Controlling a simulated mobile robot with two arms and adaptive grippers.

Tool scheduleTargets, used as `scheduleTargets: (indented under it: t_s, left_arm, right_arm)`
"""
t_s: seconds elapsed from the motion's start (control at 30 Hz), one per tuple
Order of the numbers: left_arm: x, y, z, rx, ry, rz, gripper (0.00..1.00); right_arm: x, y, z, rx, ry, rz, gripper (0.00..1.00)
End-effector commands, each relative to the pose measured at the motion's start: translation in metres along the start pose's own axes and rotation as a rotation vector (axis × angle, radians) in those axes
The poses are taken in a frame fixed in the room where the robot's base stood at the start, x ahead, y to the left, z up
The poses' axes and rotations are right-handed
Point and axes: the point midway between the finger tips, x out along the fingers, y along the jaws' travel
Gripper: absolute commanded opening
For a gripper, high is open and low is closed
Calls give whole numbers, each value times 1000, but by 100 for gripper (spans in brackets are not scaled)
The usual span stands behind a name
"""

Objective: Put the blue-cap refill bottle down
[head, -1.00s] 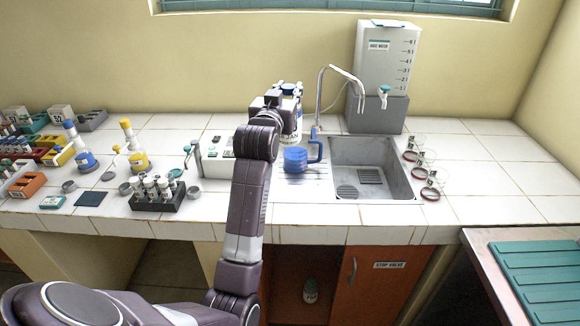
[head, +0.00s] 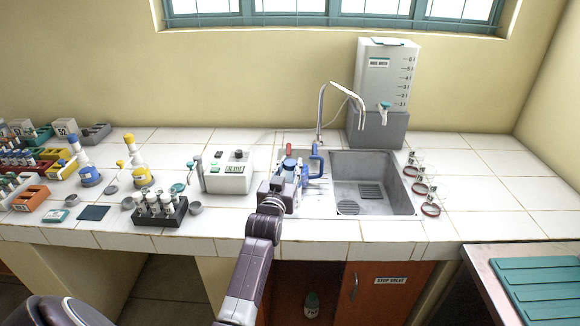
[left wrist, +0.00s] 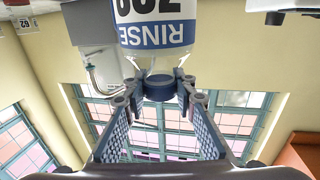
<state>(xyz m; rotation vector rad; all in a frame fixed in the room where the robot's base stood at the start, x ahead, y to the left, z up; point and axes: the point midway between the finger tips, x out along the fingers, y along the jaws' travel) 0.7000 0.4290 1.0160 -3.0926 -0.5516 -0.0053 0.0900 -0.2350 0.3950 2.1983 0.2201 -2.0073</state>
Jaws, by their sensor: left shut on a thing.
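The refill bottle (left wrist: 157,30) has a white body and a RINSE label, upside down in the left wrist view. Its blue cap (left wrist: 158,88) lies between the fingertips of my left gripper (left wrist: 157,80), which is shut on it. In the head view my left gripper (head: 287,183) is low over the counter, just left of the sink. There the gripper hides most of the bottle; I cannot tell whether its base touches the counter. My right gripper is not in view.
A white device (head: 228,178) and a tube rack (head: 160,212) stand to the left. A water tank (head: 385,85) is behind.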

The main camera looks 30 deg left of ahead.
Motion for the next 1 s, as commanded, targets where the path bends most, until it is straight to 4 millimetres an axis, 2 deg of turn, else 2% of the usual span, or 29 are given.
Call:
scheduleTargets:
  t_s: [0.4, 0.43, 0.57, 0.9, 1.0]
  left_arm:
    - [0, 0, 5, 0, 7, -1, 0]
    - [0, 0, 8, 0, 1, 0, 27]
    - [0, 0, 8, 0, 1, 0, 41]
    - [0, 0, 4, 0, 2, 0, 43]
    - [-7, 0, 7, 0, 0, 0, 43]
  right_arm:
    - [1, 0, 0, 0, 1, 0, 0]
    - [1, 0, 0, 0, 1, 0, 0]
    - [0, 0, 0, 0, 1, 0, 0]
    - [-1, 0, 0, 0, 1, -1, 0]
    - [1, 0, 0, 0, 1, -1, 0]
